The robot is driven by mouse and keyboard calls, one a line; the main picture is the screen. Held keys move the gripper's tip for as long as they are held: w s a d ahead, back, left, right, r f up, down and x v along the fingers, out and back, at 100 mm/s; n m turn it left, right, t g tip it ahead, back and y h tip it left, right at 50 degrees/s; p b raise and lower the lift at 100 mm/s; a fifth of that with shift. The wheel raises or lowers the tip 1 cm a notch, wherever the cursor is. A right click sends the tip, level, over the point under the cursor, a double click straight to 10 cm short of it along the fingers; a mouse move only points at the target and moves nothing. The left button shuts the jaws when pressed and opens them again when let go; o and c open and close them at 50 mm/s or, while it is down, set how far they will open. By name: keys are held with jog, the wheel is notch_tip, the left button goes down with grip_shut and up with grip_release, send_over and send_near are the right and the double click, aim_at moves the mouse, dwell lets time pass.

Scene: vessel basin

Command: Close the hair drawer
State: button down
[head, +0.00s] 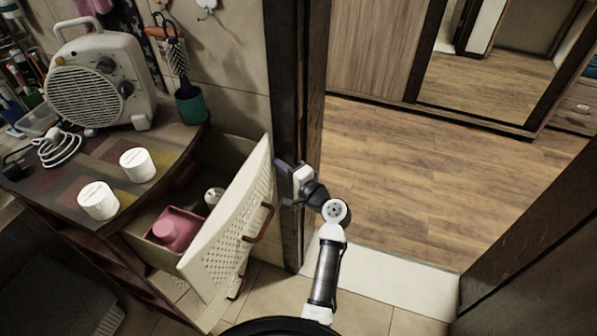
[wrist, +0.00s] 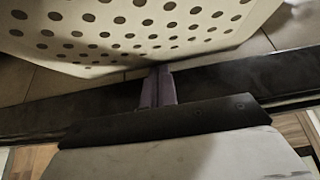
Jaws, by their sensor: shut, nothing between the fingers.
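The hair drawer (head: 232,225) stands pulled out from the dark cabinet, with a cream perforated front and a brown handle (head: 261,222). Inside it are a pink container (head: 177,228) and a small white item (head: 214,197). My gripper (head: 279,164) is beside the far upper end of the drawer front, near the door frame. It is shut and empty. In the wrist view the closed purple-grey fingers (wrist: 160,74) end by the lower edge of the perforated front (wrist: 130,25). I cannot tell whether they touch it.
The cabinet top (head: 75,180) holds a heater (head: 100,82), two white jars (head: 98,200) (head: 137,164), a coiled cable (head: 60,147) and a green cup (head: 190,104) with a brush. A dark door frame (head: 291,110) stands close behind my gripper. The wooden floor beyond is clear.

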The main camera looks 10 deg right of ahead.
aim_at(230, 157)
jog(key=w+a, duration=0.3)
jog(key=a, duration=0.2)
jog(key=w+a, duration=0.2)
jog(key=a, duration=0.3)
jog(key=w+a+b, duration=0.1)
jog(key=w+a, duration=0.2)
jog(key=a, duration=0.2)
jog(key=shift+w, duration=0.3)
jog(key=shift+a, duration=0.1)
jog(key=shift+a, duration=0.2)
jog(key=shift+d, duration=0.15)
